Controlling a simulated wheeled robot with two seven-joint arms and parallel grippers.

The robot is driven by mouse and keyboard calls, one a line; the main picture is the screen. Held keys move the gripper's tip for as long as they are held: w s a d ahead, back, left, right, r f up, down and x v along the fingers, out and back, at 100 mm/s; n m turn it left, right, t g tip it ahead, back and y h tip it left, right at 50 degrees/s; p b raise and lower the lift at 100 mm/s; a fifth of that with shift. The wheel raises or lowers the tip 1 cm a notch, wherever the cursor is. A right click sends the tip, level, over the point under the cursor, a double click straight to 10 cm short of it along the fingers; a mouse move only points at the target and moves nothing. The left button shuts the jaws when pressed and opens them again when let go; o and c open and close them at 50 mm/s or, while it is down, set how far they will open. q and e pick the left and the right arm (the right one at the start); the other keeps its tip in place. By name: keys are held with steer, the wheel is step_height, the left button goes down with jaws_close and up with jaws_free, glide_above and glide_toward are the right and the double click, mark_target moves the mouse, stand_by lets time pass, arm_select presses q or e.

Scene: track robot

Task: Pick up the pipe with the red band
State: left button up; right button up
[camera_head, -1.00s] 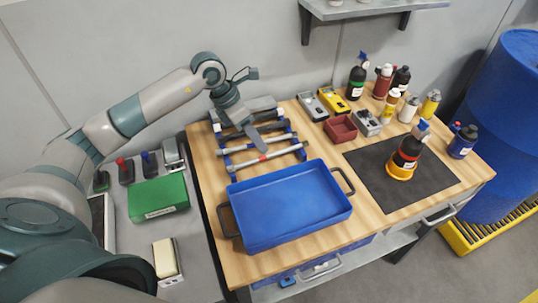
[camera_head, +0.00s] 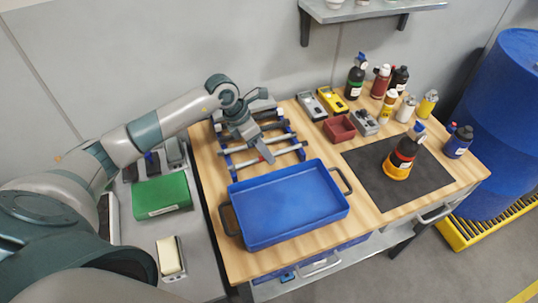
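Several grey pipes lie across a blue rack at the back left of the wooden workbench. The pipe with the red band (camera_head: 290,150) is the front one, just behind the blue tray; its red band shows near the gripper's fingers. My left gripper (camera_head: 266,156) reaches down over this pipe from the left, with its fingers at or just above it near the band. The fingers overlap in this view, so their opening and any contact are hidden. My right gripper is not in view.
The blue tray (camera_head: 240,188) with dark handles sits in front of the rack. Bottles, meters and a red bin (camera_head: 339,128) stand at the back right. A green box (camera_head: 161,195) lies on the left side table.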

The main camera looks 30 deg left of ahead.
arm_select(q)
jaws_close()
steer(key=shift+r, duration=0.2)
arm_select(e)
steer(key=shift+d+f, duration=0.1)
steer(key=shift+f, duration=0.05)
